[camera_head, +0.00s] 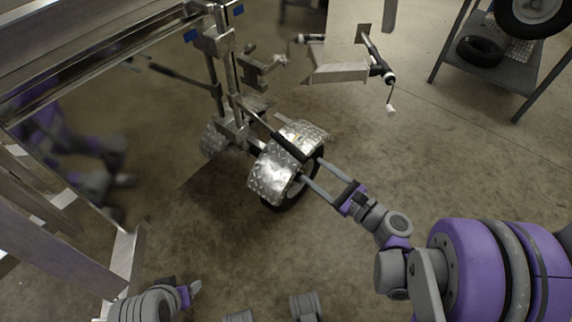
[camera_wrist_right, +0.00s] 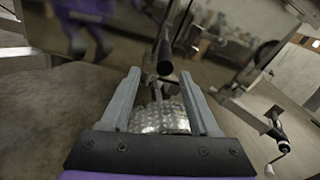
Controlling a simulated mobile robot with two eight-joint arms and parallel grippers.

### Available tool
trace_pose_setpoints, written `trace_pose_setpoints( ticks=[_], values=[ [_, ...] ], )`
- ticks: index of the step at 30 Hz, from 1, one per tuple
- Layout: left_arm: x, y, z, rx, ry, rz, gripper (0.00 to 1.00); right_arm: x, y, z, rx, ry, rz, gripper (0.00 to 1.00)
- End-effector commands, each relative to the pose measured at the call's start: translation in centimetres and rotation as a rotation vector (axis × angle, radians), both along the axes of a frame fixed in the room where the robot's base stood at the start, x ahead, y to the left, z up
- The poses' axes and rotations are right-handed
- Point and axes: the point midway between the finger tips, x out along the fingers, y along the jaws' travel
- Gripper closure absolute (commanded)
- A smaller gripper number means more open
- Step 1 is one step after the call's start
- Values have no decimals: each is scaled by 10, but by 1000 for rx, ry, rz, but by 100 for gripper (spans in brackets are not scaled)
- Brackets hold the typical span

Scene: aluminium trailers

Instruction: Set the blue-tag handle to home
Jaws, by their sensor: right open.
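A handle with a black grip (camera_head: 290,147) slants down from the metal post, above the silver tread-plate fender (camera_head: 270,176). Blue tags (camera_head: 238,9) (camera_head: 190,35) show near the top of the post; the left one may be a reflection in the shiny trailer side. My right gripper (camera_head: 312,170) is open, its fingers pointing at the grip's near end. In the right wrist view the black grip end (camera_wrist_right: 165,68) lies between and just beyond the fingertips (camera_wrist_right: 160,76), with no contact visible. My left gripper (camera_head: 195,289) is low at the bottom left; its jaws are unclear.
A wheel (camera_head: 292,192) sits under the fender, close below my right fingers. A crank with a white knob (camera_head: 391,109) stands to the right. A dark rack (camera_head: 500,75) with tires is at the upper right. Open floor lies between.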

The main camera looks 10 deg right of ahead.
Motion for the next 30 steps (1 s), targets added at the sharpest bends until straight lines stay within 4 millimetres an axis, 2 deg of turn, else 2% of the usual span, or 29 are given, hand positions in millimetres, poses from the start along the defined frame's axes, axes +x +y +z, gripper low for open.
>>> trace_pose_setpoints(
  ticks=[1, 5, 8, 21, 30],
  values=[
    [1, 0, -6, 0, 2, 0, 38, 2, -5, -5, 38, -2, -15, 38],
    [1, 0, -8, 0, 2, 0, 38, 7, -8, -4, 87, -5, -28, 38],
    [1, 0, -8, 0, 2, 0, 38, 16, -3, -3, 88, -6, -24, 38],
    [2, 0, -14, 0, 4, 0, 38, 84, 35, -3, 84, -6, -24, 38],
    [2, 0, -16, 0, 4, 0, 38, 99, 42, -2, 83, -5, -26, 38]
  ],
)
